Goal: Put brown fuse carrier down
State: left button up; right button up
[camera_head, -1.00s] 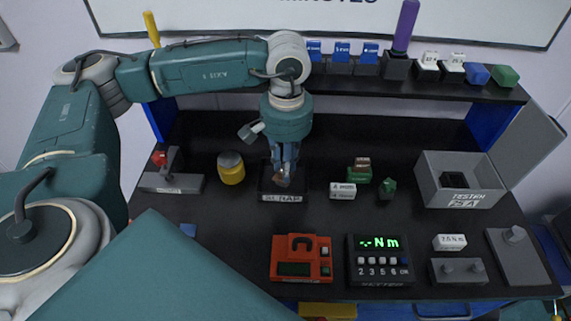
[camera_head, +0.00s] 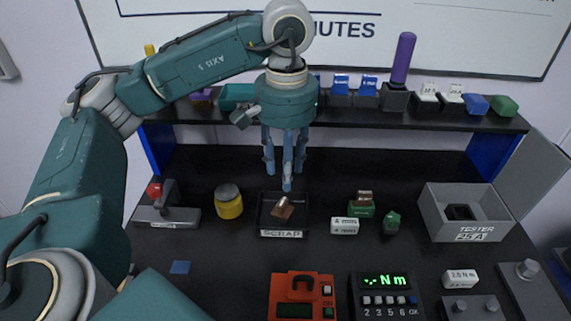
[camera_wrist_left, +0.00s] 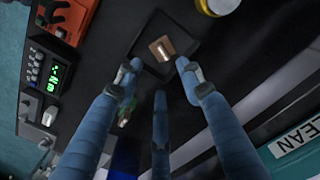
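The brown fuse carrier (camera_head: 283,208) lies in the black scrap tray (camera_head: 262,222), labelled SCRAP, on the dark bench. It is a brown block with a shiny metal part. In the left wrist view the carrier (camera_wrist_left: 161,49) rests on the floor of the tray (camera_wrist_left: 145,72), apart from the fingers. My left gripper (camera_head: 285,170) hangs above and just behind the tray, with its fingers spread and empty. In the left wrist view the blue fingers of my left gripper (camera_wrist_left: 158,80) are apart with nothing between them. My right gripper is not in view.
A yellow jar (camera_head: 229,203) and a red-knobbed device (camera_head: 166,208) stand left of the tray. Right are small green carriers (camera_head: 361,209), a white block (camera_head: 344,226) and the grey tester box (camera_head: 462,217). An orange meter (camera_head: 302,296) is in front. A shelf (camera_head: 430,116) runs behind.

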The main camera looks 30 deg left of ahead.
pick_arm(q)
jog(key=shift+r, duration=1.3)
